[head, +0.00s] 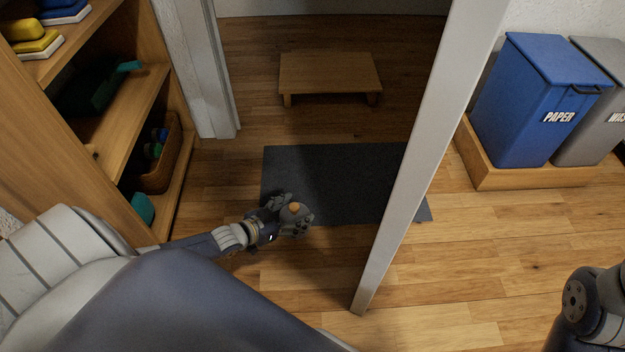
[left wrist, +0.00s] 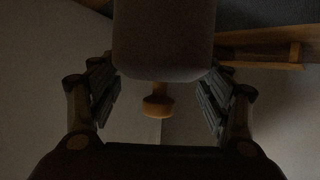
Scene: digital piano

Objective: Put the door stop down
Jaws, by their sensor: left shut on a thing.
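My left gripper (head: 292,217) reaches down from the left, in front of the open doorway, over the near edge of the dark mat. It is shut on the door stop, whose orange-brown knob (head: 294,207) shows at the fingers in the head view. In the left wrist view the door stop is a pale grey-beige block (left wrist: 163,40) with a round wooden knob (left wrist: 157,104). The two fingers of the left gripper (left wrist: 160,92) stand on either side of it. I cannot tell whether it touches the floor. My right gripper is not in view.
A dark mat (head: 330,180) lies in the doorway, with a low wooden bench (head: 330,72) beyond. The white door (head: 425,145) stands edge-on right of my gripper. A wooden shelf (head: 130,110) is on the left. Blue (head: 520,115) and grey (head: 590,135) bins stand right.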

